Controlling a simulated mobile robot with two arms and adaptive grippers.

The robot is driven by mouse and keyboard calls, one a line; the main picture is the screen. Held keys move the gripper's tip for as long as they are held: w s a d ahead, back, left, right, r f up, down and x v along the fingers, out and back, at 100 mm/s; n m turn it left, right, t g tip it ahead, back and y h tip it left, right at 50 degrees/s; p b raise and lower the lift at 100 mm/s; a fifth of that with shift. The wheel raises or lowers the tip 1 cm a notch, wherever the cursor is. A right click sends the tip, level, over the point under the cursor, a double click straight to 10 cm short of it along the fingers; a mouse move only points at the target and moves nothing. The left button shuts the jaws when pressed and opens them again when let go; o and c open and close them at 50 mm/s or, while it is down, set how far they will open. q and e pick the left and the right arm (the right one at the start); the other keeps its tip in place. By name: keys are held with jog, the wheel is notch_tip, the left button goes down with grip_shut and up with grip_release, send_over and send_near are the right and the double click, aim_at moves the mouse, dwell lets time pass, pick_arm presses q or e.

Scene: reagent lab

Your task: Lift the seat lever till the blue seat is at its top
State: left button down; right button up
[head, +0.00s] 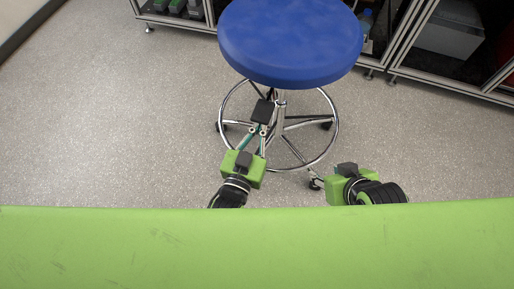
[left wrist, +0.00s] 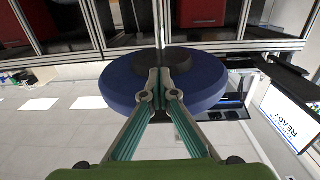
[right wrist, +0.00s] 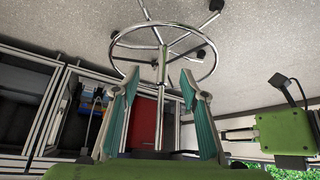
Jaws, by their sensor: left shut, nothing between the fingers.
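The stool's round blue seat (head: 290,42) is at the top of the head view, on a chrome column with a foot ring (head: 336,135). The left wrist view shows the seat (left wrist: 118,88) with a dark part at its middle. My left gripper (head: 263,108) is under the seat's near edge, left of the column, its fingers together and nothing seen between them.
Metal-framed cabinets (head: 440,75) stand behind the stool. A bottle (head: 367,22) shows right of the seat. The speckled floor (head: 110,120) is clear on the left. The stool's base has several legs with casters.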

jog(key=shift+w+a+r+t+b, duration=0.6)
jog(key=shift+w+a+r+t, duration=0.9)
jog(key=shift+w, duration=1.65)
pick_arm(q)
jog(key=f+p+v, duration=0.2)
jog(key=p+v, duration=0.2)
jog(key=v, duration=0.6)
pick_arm(e)
jog(key=s+d+f+g, duration=0.1)
jog(key=s+d+g, duration=0.1)
jog(key=s, duration=0.4)
jog(key=s+d+f+g, duration=0.2)
jog(key=s+g, duration=0.2)
jog(key=s, duration=0.2)
jog(key=shift+s+d+h, duration=0.3)
jog(key=shift+d+h, duration=0.1)
pick_arm(q)
jog(key=shift+w+a+f, duration=0.1)
jog(key=shift+a+f, duration=0.05)
pick_arm(e)
jog(key=shift+w, duration=0.1)
